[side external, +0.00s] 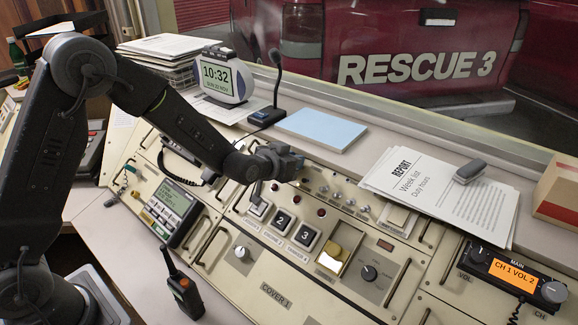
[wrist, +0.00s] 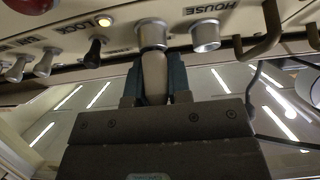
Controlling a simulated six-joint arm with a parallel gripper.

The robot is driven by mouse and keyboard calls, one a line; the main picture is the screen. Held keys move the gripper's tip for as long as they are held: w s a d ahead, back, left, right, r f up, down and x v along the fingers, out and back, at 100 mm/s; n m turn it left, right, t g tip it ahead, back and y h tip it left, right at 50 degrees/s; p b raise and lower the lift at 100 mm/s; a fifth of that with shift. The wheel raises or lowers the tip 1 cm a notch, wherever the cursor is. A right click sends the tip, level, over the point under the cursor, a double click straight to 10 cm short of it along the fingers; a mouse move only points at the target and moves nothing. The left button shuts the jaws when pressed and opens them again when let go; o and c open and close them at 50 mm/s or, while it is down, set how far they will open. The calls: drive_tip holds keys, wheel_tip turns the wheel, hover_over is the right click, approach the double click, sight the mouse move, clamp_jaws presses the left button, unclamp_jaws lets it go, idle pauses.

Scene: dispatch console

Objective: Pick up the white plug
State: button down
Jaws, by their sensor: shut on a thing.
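My gripper (wrist: 153,88) is shut on a pale, off-white plug (wrist: 154,72) in the wrist view, with a dark finger on each side of it. The plug's end meets a silver collar (wrist: 152,36) on the panel; I cannot tell whether it sits inside it. In the side view my gripper (side external: 259,188) is low over the upper left part of the cream console (side external: 275,297), above the numbered buttons. The plug is hidden or too small to make out there.
Beside the plug are an empty-looking silver socket (wrist: 205,37) near the word HOUSE, a dark lever (wrist: 95,50) and a lit lamp (wrist: 104,21). A desk microphone (side external: 270,112), a clock (side external: 222,78) and a blue pad (side external: 322,128) stand behind the console.

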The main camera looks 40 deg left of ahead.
drive_tip(key=shift+r, duration=0.1)
drive_tip(key=shift+r, duration=0.6)
wheel_tip(320, 180, up, 3)
drive_tip(key=shift+f, duration=0.1)
drive_tip(key=s+a+r, duration=0.5)
drive_tip(key=a+r, duration=0.2)
drive_tip(key=a, duration=0.3)
drive_tip(key=shift+a+r, duration=0.3)
drive_tip(key=shift+s+r, duration=0.25)
drive_tip(key=shift+r, duration=0.05)
drive_tip(key=shift+s+r, duration=0.2)
drive_tip(key=shift+r, duration=0.1)
drive_tip(key=shift+s+r, duration=0.1)
drive_tip(key=shift+r, duration=0.05)
